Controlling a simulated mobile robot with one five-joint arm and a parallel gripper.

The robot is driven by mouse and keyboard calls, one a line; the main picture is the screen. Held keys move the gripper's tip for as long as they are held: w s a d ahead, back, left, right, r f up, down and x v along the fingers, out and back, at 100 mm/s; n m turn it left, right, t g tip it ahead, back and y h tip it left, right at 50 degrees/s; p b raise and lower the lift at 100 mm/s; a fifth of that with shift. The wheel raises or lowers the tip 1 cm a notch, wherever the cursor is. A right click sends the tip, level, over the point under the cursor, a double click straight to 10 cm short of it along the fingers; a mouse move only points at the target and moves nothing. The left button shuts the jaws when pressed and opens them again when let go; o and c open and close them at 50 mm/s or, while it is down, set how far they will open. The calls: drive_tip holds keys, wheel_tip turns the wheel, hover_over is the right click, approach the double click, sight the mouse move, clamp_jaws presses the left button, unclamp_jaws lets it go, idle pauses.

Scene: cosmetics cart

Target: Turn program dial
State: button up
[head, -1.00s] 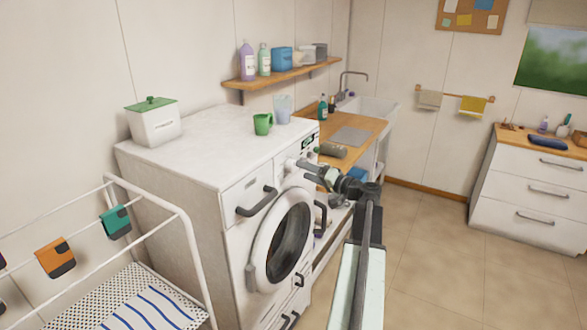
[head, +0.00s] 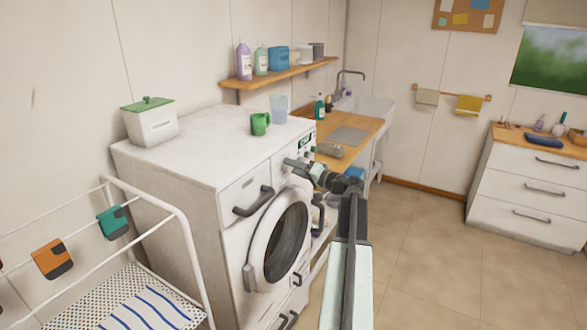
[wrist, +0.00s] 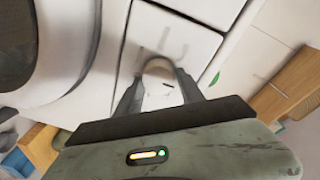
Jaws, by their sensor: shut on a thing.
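The white washing machine (head: 185,168) stands in the middle of the head view, its round door shut. In the head view my gripper (head: 289,163) is at the upper front panel, right of the drawer handle, and hides the dial.
A green mug (head: 260,124) and a clear cup (head: 279,108) stand on the machine near a white box (head: 150,124) with a green lid. A drying rack (head: 185,235) is at the left. The floor at right is clear.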

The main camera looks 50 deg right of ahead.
drive_tip(key=shift+m, duration=0.3)
drive_tip(key=m+p, duration=0.1)
drive_tip(key=m, duration=0.3)
drive_tip(key=m+g+p, duration=0.1)
drive_tip(key=m, duration=0.3)
drive_tip(key=shift+y, duration=0.4)
drive_tip(key=shift+m, duration=0.4)
drive_tip(key=o, duration=1.4)
drive_tip(key=shift+c, duration=0.2)
drive_tip(key=s+d+p, duration=0.1)
drive_tip(key=s, duration=0.6)
drive_tip(key=shift+s+d+r, duration=0.15)
drive_tip(key=shift+s+r, duration=0.2)
drive_tip(key=shift+r, duration=0.05)
